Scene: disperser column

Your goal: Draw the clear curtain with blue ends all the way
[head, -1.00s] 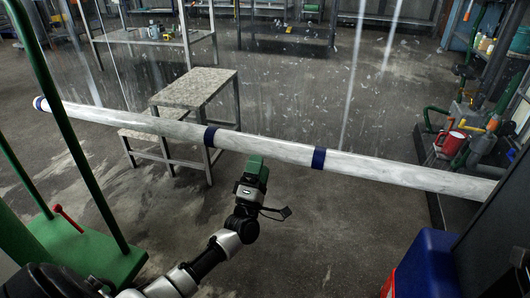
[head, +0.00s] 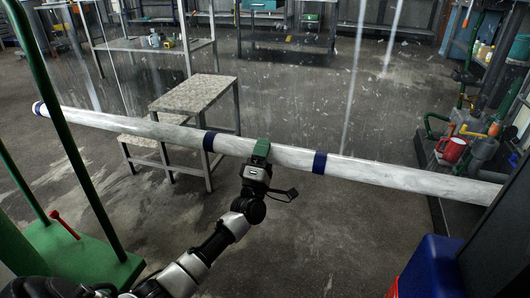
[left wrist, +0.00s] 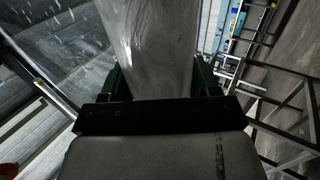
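A long pale grey-white tube (head: 110,122) with blue bands (head: 319,162) runs across the head view from far left to right. A clear, speckled sheet (head: 290,100) shows behind and above it. My left gripper (head: 262,150) is at the tube, between two blue bands. In the left wrist view, the tube (left wrist: 152,45) lies between its two green fingers (left wrist: 163,82), which look open around it. Whether they touch the tube is not clear. My right gripper is not in view.
A metal step stool (head: 195,92) stands beyond the tube. A green post and platform (head: 85,260) are at the left. Floor in the middle is clear.

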